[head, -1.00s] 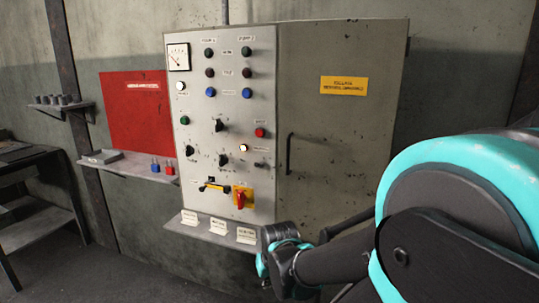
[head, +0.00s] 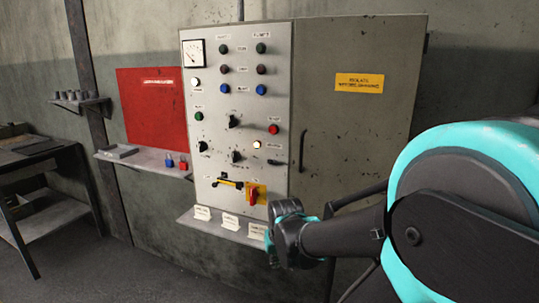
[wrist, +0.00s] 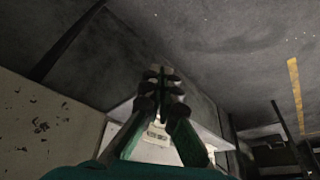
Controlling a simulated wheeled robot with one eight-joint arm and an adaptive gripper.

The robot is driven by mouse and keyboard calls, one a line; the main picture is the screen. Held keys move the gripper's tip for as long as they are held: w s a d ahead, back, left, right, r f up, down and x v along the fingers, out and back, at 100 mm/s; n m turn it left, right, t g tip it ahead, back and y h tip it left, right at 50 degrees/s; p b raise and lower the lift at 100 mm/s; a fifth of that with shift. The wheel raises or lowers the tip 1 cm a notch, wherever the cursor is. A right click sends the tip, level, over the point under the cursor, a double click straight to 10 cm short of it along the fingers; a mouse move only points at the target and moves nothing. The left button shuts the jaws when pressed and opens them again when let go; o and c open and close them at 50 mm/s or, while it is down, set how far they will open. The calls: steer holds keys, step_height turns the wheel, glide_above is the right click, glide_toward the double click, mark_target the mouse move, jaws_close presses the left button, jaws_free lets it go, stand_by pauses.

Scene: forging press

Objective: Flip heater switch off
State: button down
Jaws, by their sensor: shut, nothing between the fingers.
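The grey control panel (head: 262,120) stands ahead with lamps, buttons and several black knobs (head: 233,121). A small dark lever switch (head: 278,163) sits at its lower right, near a lit white lamp (head: 256,145). The labels are too small to read, so I cannot tell which control is the heater switch. A red handle on a yellow plate (head: 257,195) is at the bottom right. In the wrist view my gripper (wrist: 161,76) is shut and empty, above a pale ledge with label cards. In the head view my wrist is below and right of the panel controls; the fingertips are not clear there.
A narrow shelf (head: 187,222) with label cards juts out below the panel. The closed cabinet door (head: 345,140) has a vertical handle (head: 302,150). Red and blue padlocks (head: 176,162) and a red board (head: 151,105) are at left. A table (head: 45,205) stands farther left.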

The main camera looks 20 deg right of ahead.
steer(key=w+r+m, duration=0.2)
steer(key=w+r, duration=0.6)
steer(key=r, duration=0.2)
step_height(320, 180, up, 28)
steer(key=r+m+h, duration=0.1)
steer(key=m+h, duration=0.1)
steer(key=m, duration=0.3)
glide_above(271, 162)
steer(key=s+a, duration=0.2)
steer(key=shift+w+a+f+g, duration=0.15)
steer(key=shift+f+g, duration=0.1)
steer(key=shift+g, duration=0.15)
steer(key=shift+f, duration=0.1)
steer(key=x, duration=0.9)
steer(key=shift+d+f, duration=0.25)
steer(key=shift+f, duration=0.15)
